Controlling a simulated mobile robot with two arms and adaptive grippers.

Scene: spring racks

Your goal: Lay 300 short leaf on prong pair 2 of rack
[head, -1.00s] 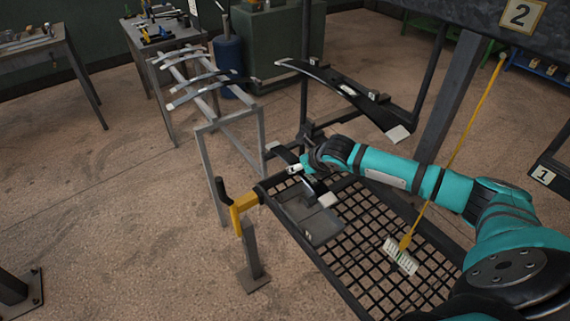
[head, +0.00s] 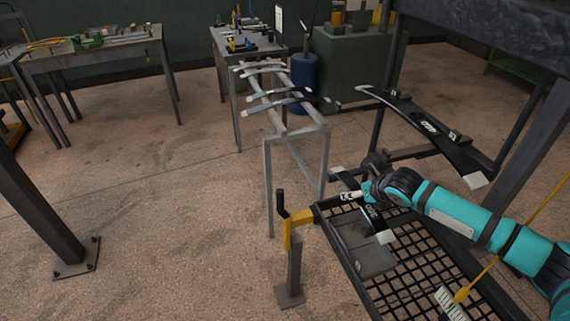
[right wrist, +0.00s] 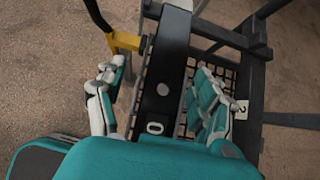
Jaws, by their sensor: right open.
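A short black leaf (head: 370,214) with white ends and a pale marking lies over the grey plate at the mesh rack's near corner. My right gripper (head: 357,195) is at this leaf and hides part of it. In the right wrist view, the open fingers (right wrist: 158,98) stand on either side of the black leaf (right wrist: 165,75), which shows a white "0". The dark rack (head: 518,135) carries a longer black leaf (head: 405,112) with white ends, higher up and farther back. I cannot tell which prong pair bears it. My left gripper is out of view.
A grey trestle (head: 296,133) with several curved leaves stands left of the mesh shelf (head: 425,262). A yellow bracket with a black handle (head: 296,232) stands at the shelf's left corner. A yellow cord with a white tag (head: 450,303) hangs at right. Floor at left is open.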

